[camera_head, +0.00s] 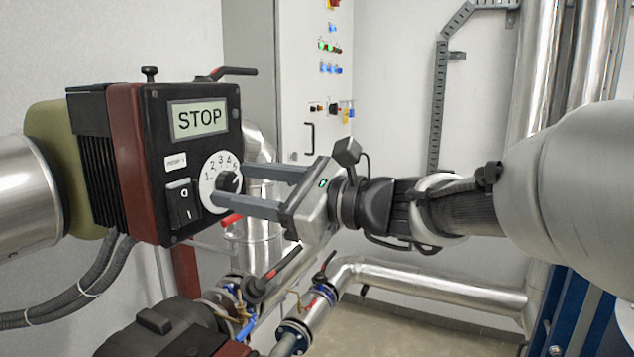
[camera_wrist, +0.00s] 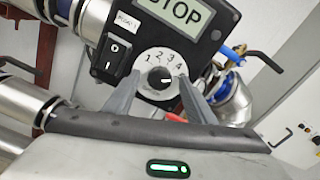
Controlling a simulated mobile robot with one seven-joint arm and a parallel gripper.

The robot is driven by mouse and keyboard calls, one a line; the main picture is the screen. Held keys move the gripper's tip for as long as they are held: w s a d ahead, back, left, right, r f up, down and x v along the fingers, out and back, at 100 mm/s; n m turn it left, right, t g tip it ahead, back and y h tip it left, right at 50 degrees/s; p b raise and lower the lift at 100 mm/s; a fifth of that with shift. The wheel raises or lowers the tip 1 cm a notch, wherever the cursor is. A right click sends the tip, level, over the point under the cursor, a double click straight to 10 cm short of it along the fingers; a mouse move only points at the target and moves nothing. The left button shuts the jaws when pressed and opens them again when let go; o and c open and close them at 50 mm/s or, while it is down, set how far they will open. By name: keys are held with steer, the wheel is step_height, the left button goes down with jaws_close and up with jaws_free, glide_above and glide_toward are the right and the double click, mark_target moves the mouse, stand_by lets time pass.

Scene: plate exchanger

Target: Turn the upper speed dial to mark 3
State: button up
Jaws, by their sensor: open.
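A white speed dial (camera_head: 219,165) with printed numbers sits on the front of a black and dark red control box (camera_head: 150,120). It also shows in the wrist view (camera_wrist: 158,56). Its black knob (camera_head: 229,182) is in the middle; it shows in the wrist view too (camera_wrist: 160,78). I cannot tell for sure which mark the knob points at. My gripper (camera_head: 231,185) is open, with one finger on each side of the knob, reaching in from the right. It also shows in the wrist view (camera_wrist: 160,80). Whether the fingers touch the dial face is unclear.
A display reading STOP (camera_head: 198,119) is above the dial. A black rocker switch (camera_head: 183,204) is beside it, close to the near finger. Pipes with red-handled valves (camera_head: 285,262) run below. A grey cabinet (camera_head: 300,100) stands behind.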

steer(key=c, duration=1)
steer(key=shift+c, duration=0.2)
